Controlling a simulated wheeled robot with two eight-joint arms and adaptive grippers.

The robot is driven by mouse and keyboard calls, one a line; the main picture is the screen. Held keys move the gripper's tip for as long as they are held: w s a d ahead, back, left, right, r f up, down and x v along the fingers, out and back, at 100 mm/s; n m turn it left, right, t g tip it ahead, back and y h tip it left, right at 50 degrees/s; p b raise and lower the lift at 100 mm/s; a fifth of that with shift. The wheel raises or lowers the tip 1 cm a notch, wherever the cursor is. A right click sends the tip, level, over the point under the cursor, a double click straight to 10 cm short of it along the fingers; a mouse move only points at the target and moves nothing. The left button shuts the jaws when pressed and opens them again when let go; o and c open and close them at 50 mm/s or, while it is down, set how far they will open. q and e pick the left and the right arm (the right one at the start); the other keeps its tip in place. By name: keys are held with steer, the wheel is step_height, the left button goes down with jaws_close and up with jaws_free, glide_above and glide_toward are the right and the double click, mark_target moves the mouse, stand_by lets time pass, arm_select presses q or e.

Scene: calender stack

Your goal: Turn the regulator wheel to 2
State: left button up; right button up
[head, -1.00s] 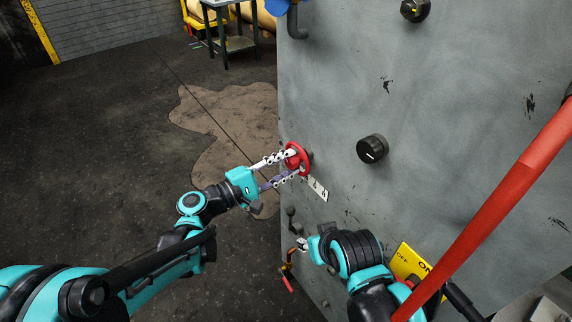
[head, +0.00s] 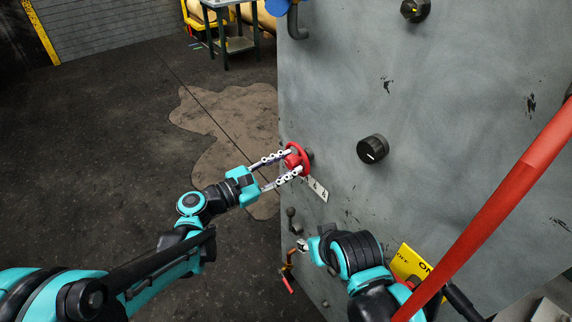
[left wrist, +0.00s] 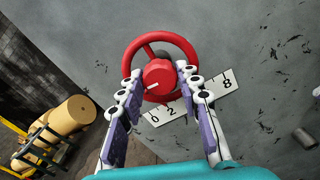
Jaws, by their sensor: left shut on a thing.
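The red regulator wheel (head: 303,148) stands out from the grey panel in the head view. In the left wrist view its rim (left wrist: 185,48) surrounds a red hub (left wrist: 158,75) with a short white mark, which points to the lower left. A white scale plate (left wrist: 222,90) lies below the wheel; 0, 2 and 8 show, and my finger hides the part between 2 and 8. My left gripper (head: 295,161) is shut on the wheel, with a finger on either side of the hub. My right gripper (head: 303,245) is by the panel's lower left edge; its jaw opening is unclear.
A black knob (head: 373,149) sits right of the wheel and another (head: 415,10) above. A red bar (head: 500,195) crosses the right side. A yellow ON/OFF plate (head: 410,262) is beside my right arm. The floor left of the panel is open.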

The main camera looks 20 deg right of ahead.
arm_select(q)
steer(key=shift+n, duration=0.6)
steer(key=o, duration=1.2)
steer(key=shift+c, duration=0.2)
steer(key=v, duration=1.2)
